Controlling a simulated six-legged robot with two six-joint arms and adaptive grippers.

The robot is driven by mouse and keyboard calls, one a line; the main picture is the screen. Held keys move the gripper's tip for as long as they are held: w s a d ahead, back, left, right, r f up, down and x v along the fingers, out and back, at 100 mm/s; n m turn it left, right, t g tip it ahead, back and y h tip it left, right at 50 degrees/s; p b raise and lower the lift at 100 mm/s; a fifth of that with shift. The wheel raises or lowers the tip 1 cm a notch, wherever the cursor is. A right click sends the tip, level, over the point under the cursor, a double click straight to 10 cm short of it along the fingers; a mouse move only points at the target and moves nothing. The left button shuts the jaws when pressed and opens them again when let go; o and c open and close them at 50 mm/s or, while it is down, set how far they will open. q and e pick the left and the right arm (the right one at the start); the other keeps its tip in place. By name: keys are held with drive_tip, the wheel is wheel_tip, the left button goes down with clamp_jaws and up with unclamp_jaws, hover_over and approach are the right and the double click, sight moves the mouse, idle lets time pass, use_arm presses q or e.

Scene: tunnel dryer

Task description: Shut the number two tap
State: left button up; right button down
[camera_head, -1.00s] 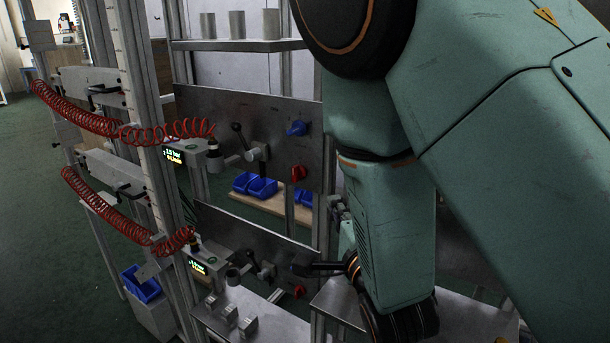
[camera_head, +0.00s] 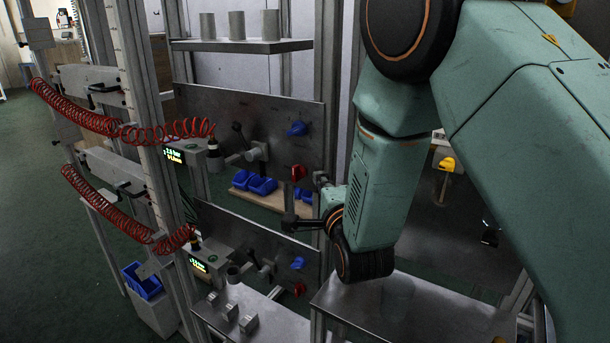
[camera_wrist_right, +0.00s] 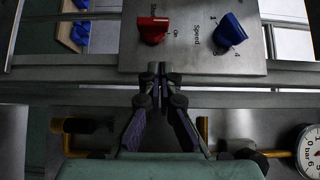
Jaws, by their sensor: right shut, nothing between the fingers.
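Two lever taps with black handles stand on the metal panels in the head view: an upper one (camera_head: 257,152) and a lower one (camera_head: 265,270). I cannot read a number on either. The upper handle points up and left; the lower one is small and partly unclear. My right gripper (camera_head: 290,222) is shut and empty, in front of the gap between the panels and right of both taps. In the right wrist view its fingertips (camera_wrist_right: 158,72) are together near a red knob (camera_wrist_right: 152,30) and a blue knob (camera_wrist_right: 229,33), with nothing held. My left gripper is out of view.
Blue (camera_head: 298,128) and red (camera_head: 298,172) knobs sit on the upper panel, with another pair on the lower panel. Red coiled hoses (camera_head: 95,122) hang left. A metal table (camera_head: 400,300) lies below my right arm. A pressure gauge (camera_wrist_right: 309,150) shows in the wrist view.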

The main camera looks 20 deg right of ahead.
sight(301, 168)
drive_tip(key=shift+w+a+r, duration=0.15)
drive_tip(key=shift+w+a, duration=0.7)
drive_tip(key=shift+w, duration=0.05)
drive_tip(key=shift+w+a+p, duration=0.35)
drive_tip(key=shift+w+a, duration=0.05)
drive_tip(key=shift+w, duration=0.25)
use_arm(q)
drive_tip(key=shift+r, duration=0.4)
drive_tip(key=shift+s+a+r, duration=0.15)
use_arm(e)
drive_tip(key=shift+w, duration=0.1)
drive_tip(key=shift+s+r+p, duration=0.1)
drive_tip(key=shift+s+p, duration=0.15)
drive_tip(key=shift+p, duration=0.05)
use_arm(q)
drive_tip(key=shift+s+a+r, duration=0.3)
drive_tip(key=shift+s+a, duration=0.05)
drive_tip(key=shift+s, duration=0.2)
use_arm(e)
drive_tip(key=shift+w+n+g, duration=0.1)
drive_tip(key=shift+n+g, duration=0.2)
